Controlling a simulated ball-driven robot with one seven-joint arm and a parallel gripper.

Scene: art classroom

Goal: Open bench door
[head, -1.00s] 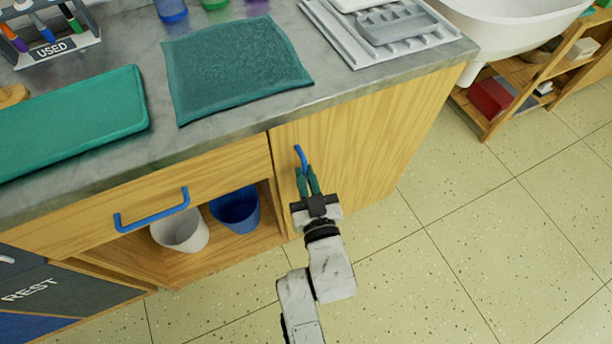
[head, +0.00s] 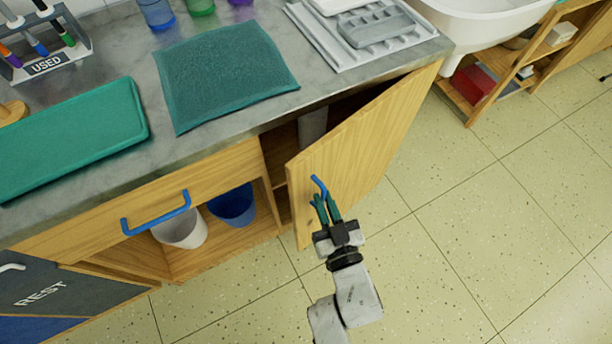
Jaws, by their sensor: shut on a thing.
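The wooden bench door (head: 362,150) in the head view stands partly open, hinged on its right side, with its left edge swung out from the bench. A dark gap shows behind it, with part of the cupboard inside and a pale upright shape. The blue door handle (head: 319,185) sits near the door's free edge. My gripper (head: 324,200), with green fingers, is shut on this handle. The fingers hide the handle's lower part.
A drawer with a blue handle (head: 156,220) is left of the door, above an open shelf with a white bin (head: 181,230) and a blue bin (head: 234,205). The worktop holds a green tray (head: 70,138) and a teal mat (head: 225,75). The floor (head: 470,230) at right is clear.

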